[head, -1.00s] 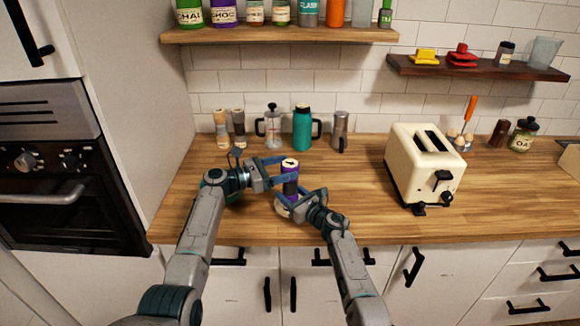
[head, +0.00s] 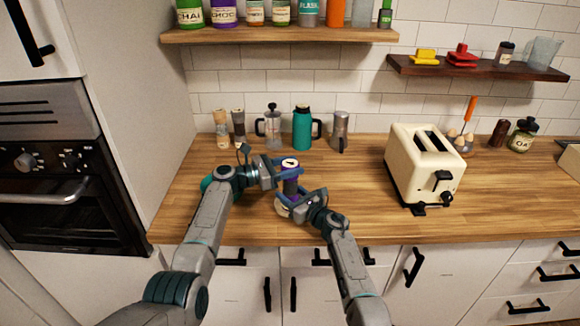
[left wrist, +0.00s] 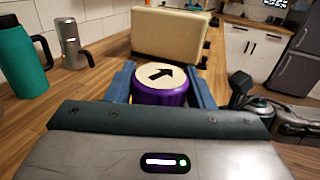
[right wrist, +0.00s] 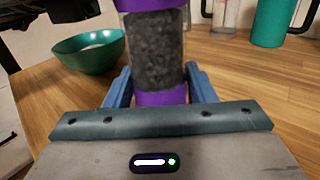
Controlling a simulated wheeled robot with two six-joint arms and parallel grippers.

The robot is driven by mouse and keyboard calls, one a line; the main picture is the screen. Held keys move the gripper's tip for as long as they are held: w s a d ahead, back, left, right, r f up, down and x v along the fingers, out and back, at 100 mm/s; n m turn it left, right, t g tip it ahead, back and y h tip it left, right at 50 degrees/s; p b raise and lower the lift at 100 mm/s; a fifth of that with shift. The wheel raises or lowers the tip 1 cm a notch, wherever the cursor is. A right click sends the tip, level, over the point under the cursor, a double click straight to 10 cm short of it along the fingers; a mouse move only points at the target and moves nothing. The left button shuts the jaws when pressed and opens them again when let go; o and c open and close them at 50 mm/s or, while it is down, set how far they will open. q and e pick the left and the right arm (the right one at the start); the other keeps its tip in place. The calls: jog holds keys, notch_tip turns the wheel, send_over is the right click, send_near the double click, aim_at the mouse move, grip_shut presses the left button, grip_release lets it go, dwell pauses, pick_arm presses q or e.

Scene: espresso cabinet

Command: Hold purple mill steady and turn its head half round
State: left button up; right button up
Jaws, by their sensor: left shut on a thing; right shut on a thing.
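The purple mill (head: 291,186) stands upright near the counter's front edge. Its purple head (left wrist: 161,97) has a cream top with a black arrow, which points right and slightly up in the left wrist view. My left gripper (head: 288,170) is shut on the head from the left, one finger on each side. Below it, my right gripper (head: 290,199) is shut on the mill's purple lower band (right wrist: 160,97). The clear body (right wrist: 154,50) with dark grains shows above the right fingers. The mill's foot is mostly hidden.
A green bowl (right wrist: 92,52) sits close by, mostly behind my left arm in the head view. A cream toaster (head: 424,168) stands to the right. A teal flask (head: 302,130), French press (head: 273,127) and metal pot (head: 340,130) line the back.

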pick_arm(q)
jog(key=shift+m+g, duration=0.6)
jog(key=shift+g, duration=0.3)
jog(key=o, duration=1)
jog(key=v, duration=1.2)
jog(key=shift+a+f, duration=0.1)
jog(key=shift+f, duration=0.15)
